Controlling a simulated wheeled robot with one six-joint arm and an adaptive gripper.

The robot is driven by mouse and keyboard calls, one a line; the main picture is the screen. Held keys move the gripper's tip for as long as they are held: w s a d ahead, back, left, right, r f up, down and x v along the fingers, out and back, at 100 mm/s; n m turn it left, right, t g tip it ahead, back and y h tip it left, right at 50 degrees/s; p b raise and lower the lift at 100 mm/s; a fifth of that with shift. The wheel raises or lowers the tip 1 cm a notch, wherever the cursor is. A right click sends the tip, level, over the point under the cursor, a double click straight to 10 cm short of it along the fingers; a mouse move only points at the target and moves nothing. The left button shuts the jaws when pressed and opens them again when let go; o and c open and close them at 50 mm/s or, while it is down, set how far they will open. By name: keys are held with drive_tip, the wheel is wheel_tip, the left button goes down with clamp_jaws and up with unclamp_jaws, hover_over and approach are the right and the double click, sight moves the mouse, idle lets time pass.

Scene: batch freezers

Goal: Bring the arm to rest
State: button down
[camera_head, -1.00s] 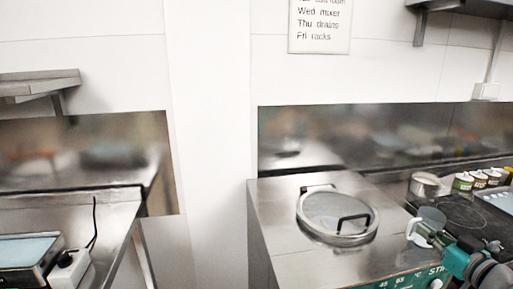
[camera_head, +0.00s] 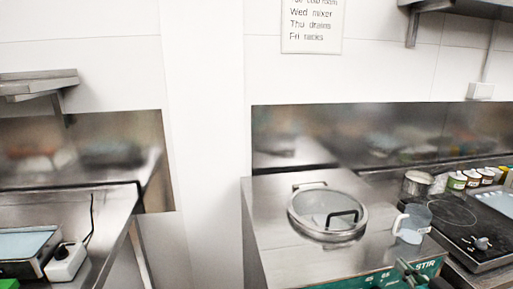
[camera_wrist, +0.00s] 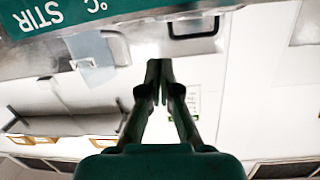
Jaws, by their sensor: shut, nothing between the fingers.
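My gripper (camera_wrist: 160,72) is in the wrist view, its two dark fingers together with nothing between them. The wrist view is upside down, with the green STIR panel (camera_wrist: 60,12) at its top, beyond the fingertips. In the head view the arm no longer shows clearly; a small dark shape by the panel at the bottom right may be part of it, but I cannot tell. A clear measuring jug (camera_head: 411,226) stands upright on the steel machine top (camera_head: 275,215), right of the round glass lid (camera_head: 328,212), apart from my fingers.
Right of the machine are a black hob (camera_head: 450,222), a steel pot (camera_head: 417,184), several small tubs (camera_head: 457,181) and a tray (camera_head: 495,203). A bench with a scale (camera_head: 25,248) stands at left. A wall shelf (camera_head: 465,8) hangs upper right.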

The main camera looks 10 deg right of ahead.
drive_tip(key=s+a+f+m+g+h, duration=0.2)
drive_tip(key=s+a+f, duration=1.35)
drive_tip(key=f, duration=0.25)
drive_tip(key=s+a+r+n+y, duration=0.1)
drive_tip(key=s+a, duration=0.3)
drive_tip(key=s, duration=0.8)
drive_tip(key=s+a+r+n+y, duration=0.1)
drive_tip(key=s+a, duration=0.3)
drive_tip(key=s, duration=0.8)
drive_tip(key=shift+s+a+r+n+y, duration=0.35)
drive_tip(key=shift+r+n, duration=0.25)
drive_tip(key=shift+n, duration=0.3)
